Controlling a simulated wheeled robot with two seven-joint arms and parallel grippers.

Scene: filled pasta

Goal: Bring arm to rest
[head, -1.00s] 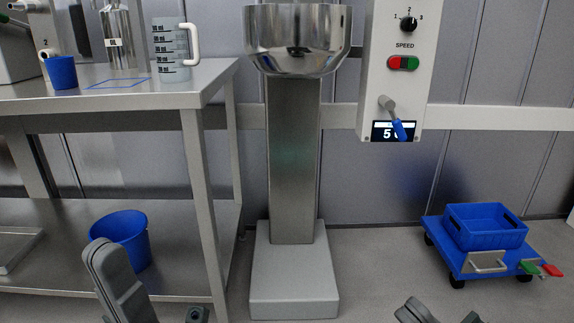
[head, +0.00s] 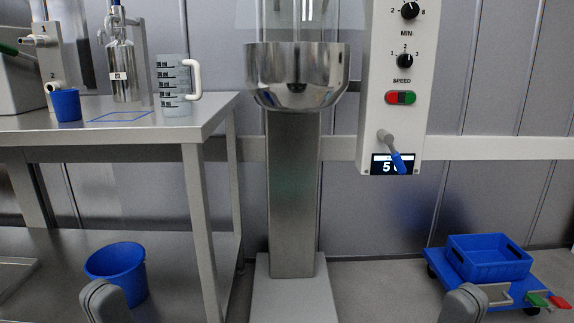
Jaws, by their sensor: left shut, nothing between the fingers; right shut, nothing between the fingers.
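My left gripper (head: 103,296) shows at the bottom edge, left of the middle, as a grey rounded shape in front of the lower shelf. It is shut and holds nothing. My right gripper (head: 464,299) shows at the bottom edge, right of the middle, in front of the blue cart. It is also shut and empty. Most of both arms is cut off below the frame.
A steel table (head: 130,133) at left bears a measuring jug (head: 173,86), blue cup (head: 66,105) and oil bottle (head: 123,72). A blue bucket (head: 118,270) is below. The mixer column (head: 292,195) stands centrally, its control panel (head: 397,112) beside it. A blue crate (head: 488,262) sits on the cart.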

